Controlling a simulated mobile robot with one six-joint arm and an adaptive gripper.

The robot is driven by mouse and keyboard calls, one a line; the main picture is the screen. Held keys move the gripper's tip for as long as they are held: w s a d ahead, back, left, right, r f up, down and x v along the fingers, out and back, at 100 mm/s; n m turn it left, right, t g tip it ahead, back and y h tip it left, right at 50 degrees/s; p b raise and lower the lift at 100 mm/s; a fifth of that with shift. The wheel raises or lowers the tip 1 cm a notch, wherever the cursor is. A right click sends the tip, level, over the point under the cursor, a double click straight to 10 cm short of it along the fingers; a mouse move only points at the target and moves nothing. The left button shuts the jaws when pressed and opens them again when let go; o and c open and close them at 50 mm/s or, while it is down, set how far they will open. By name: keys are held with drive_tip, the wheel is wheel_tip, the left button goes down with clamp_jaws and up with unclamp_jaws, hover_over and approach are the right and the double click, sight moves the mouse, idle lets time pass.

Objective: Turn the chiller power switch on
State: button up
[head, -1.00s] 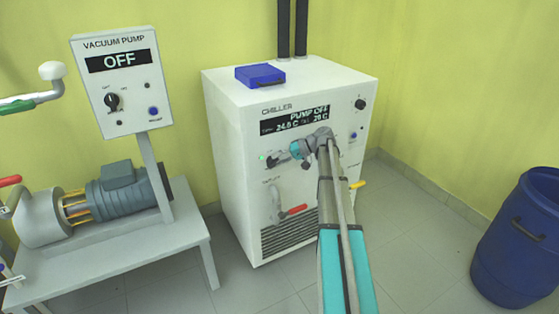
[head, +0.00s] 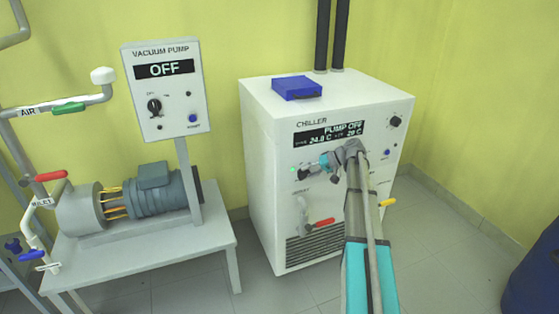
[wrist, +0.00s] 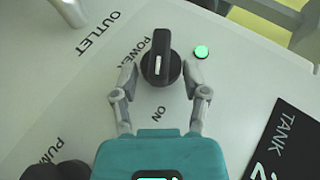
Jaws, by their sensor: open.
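The white chiller (head: 262,150) stands on the floor, its display (head: 330,133) lit and reading PUMP OFF. Its black power switch (wrist: 161,66) shows in the wrist view as a round knob with a raised bar and white mark. The bar lies nearly upright in that picture, between the POWER and ON labels. The green lamp (wrist: 201,51) beside the knob is lit. My gripper (wrist: 161,78) is open, with one finger on each side of the knob; I cannot tell whether they touch it. In the head view my gripper (head: 318,166) is at the chiller's front, partly hiding the switch.
A blue box (head: 297,88) lies on the chiller. A red-handled valve (head: 318,224) is on its front below the switch, and a yellow handle (head: 387,203) to the right. The vacuum pump panel (head: 166,95), reading OFF, stands left. A blue barrel (head: 535,265) stands right.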

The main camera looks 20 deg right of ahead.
drive_tip(key=h+p, duration=0.3)
drive_tip(key=a+r+n+h+p, duration=0.1)
drive_tip(key=p, duration=0.1)
drive_tip(key=shift+s+h, duration=0.1)
drive_tip(key=shift+h, duration=0.3)
drive_tip(key=shift+a+n+h+p, duration=0.3)
drive_tip(key=shift+h+p, duration=0.6)
drive_tip(key=shift+h, duration=0.3)
drive_tip(key=shift+a+n+h+p, duration=0.15)
drive_tip(key=shift+h+p, duration=0.05)
drive_tip(key=shift+h, duration=0.6)
drive_tip(key=shift+a+n+h+p, duration=0.15)
drive_tip(key=shift+h, duration=0.65)
drive_tip(key=w+p+v, duration=0.1)
drive_tip(key=p+v, duration=1.1)
drive_tip(key=v, duration=0.1)
drive_tip(key=s+a+r+g+p, duration=0.1)
drive_tip(key=s+a+r+p, duration=0.2)
drive_tip(key=s+a, duration=0.3)
drive_tip(key=s+a+r+g+p, duration=0.2)
drive_tip(key=s+a+r+p, duration=0.1)
drive_tip(key=s+a, duration=0.4)
drive_tip(key=shift+s+a+p, duration=0.25)
drive_tip(key=shift+a+p, duration=0.25)
drive_tip(key=shift+a, duration=1.25)
